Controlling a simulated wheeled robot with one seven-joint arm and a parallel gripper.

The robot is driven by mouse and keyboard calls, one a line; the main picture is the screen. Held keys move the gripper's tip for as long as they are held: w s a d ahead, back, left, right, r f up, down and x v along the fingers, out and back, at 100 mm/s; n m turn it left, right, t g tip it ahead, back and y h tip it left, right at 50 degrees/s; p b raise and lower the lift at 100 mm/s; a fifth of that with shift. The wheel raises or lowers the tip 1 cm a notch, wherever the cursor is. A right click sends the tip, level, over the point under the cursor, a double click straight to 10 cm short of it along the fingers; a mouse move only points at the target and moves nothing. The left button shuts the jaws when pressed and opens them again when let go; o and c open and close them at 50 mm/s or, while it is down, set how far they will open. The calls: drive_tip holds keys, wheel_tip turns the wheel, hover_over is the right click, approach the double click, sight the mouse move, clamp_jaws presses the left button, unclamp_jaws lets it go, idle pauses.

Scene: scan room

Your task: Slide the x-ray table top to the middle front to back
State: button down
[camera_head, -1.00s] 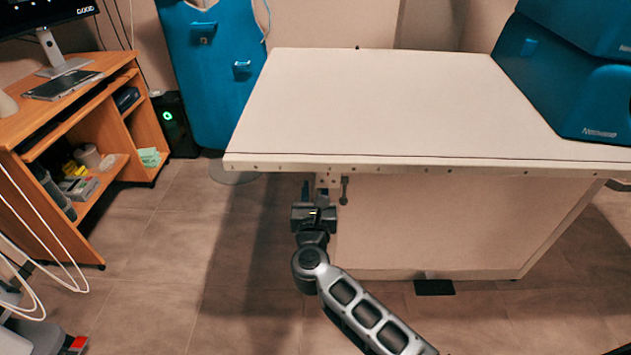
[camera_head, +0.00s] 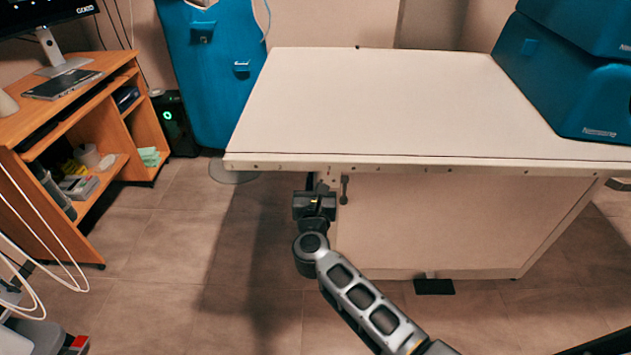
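The x-ray table top (camera_head: 390,105) is a wide, pale, flat board with a scale of marks along its front edge. It overhangs the boxy pale table base (camera_head: 430,220) at the left and front. A small dark lever (camera_head: 345,188) hangs below the front edge. My gripper (camera_head: 316,184) is just under the front edge, left of the lever, pointing away from me. Its fingertips are small and partly lost against the shadow and bracket under the edge, so I cannot tell whether they are open or touch anything.
A blue machine housing (camera_head: 595,100) stands over the table's right end. A blue apron (camera_head: 215,80) hangs behind the left end. A wooden desk (camera_head: 90,120) stands at the left. A black foot pedal (camera_head: 434,286) lies at the base's foot. The floor between desk and table is clear.

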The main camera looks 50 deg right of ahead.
idle(0.4)
drive_tip(key=b+x, duration=0.3)
drive_tip(key=x, duration=0.5)
drive_tip(key=c, duration=1.2)
unclamp_jaws()
drive_tip(key=shift+c, duration=0.2)
drive_tip(key=shift+p+v, duration=0.3)
drive_tip(key=shift+v, duration=3.65)
